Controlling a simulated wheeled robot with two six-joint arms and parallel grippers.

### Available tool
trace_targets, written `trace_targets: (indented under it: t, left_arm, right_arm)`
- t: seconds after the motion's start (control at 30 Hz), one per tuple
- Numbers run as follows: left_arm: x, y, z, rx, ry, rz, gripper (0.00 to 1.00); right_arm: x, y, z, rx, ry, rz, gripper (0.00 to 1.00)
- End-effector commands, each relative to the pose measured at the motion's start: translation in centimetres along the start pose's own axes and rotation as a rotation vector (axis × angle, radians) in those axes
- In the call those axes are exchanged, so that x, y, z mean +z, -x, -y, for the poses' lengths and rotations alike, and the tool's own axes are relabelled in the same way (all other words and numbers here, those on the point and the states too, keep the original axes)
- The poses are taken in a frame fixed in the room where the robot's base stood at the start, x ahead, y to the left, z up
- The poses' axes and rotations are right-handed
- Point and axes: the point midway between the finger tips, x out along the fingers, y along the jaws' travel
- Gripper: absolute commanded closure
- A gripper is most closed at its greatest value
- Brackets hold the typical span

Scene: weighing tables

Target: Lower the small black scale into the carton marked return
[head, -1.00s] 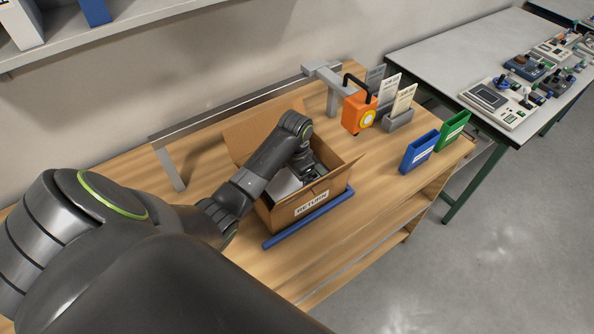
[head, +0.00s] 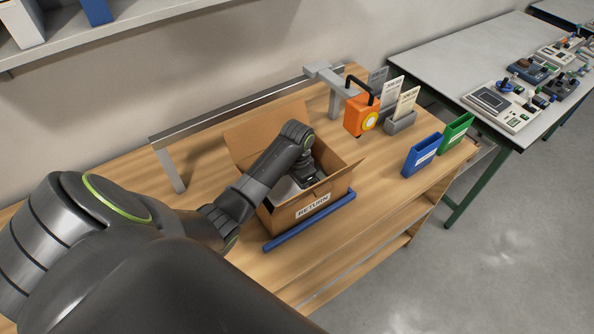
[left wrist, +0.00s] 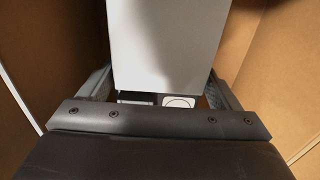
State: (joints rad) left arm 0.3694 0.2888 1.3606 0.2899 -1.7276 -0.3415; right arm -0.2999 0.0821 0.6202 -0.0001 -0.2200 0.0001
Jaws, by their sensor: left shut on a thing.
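The open carton marked RETURN (head: 311,205) stands on the wooden table, flaps spread. My left gripper (head: 307,175) reaches down inside it, partly hidden by my own arm and the carton wall. In the left wrist view the gripper (left wrist: 160,88) is shut on the small scale, of which a dark display (left wrist: 137,97) and a white part with a round mark show between the fingers. A pale grey panel fills the middle of that view; I cannot tell whether it belongs to the scale. Whether the scale touches the carton floor is hidden. My right gripper is out of view.
A blue bar (head: 309,221) lies along the carton's front. Card holders, a blue bin (head: 423,155) and a green bin (head: 456,132) stand at the right. Brown carton walls (left wrist: 40,60) flank the gripper closely.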

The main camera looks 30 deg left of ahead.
Motion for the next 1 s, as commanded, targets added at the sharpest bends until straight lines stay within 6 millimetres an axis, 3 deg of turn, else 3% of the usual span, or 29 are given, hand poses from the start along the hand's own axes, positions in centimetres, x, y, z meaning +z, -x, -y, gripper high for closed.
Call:
trace_targets:
  t: [0.57, 0.6, 0.7, 1.0]
  left_arm:
    - [-0.05, -0.45, 0.0, -0.001, -0.001, -0.001, 0.49]
    - [-0.05, -0.44, 0.0, -0.001, -0.001, -0.001, 0.14]
    - [-0.04, -0.44, 0.01, -0.001, -0.001, -0.001, 0.01]
    - [0.0, -0.26, 0.01, 0.0, 0.0, 0.0, 0.0]
  right_arm:
    - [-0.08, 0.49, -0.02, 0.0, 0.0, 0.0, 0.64]
    - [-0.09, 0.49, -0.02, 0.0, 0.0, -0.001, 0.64]
    - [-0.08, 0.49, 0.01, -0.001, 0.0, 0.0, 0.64]
    - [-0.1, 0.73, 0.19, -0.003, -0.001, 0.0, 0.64]
